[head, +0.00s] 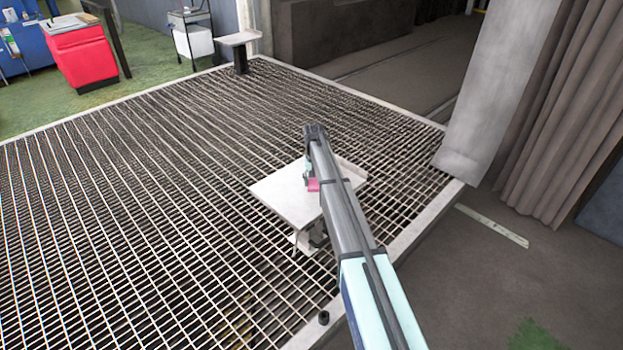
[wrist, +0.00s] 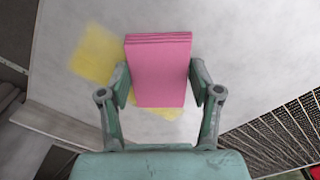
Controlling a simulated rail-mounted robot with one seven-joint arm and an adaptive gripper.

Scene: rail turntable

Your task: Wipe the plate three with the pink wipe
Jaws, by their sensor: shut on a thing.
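The pink wipe (wrist: 160,72) is a folded pink block held between the two fingers of my gripper (wrist: 160,90) in the wrist view. In the head view the wipe (head: 313,185) shows as a small pink patch beside my arm, over the pale plate (head: 278,198). In the wrist view the plate (wrist: 245,50) fills most of the background and has a yellow smear (wrist: 97,55) left of the wipe. More yellow shows at the wipe's lower edge. I cannot tell whether the wipe touches the plate. My arm hides part of the plate in the head view.
The plate stands on a support above a metal grating (head: 130,200). Another pale plate on a dark post (head: 240,40) stands at the far edge. A red cabinet (head: 82,55) and a white cart (head: 192,38) are beyond. A grey pillar (head: 490,100) and curtain (head: 575,110) are at right.

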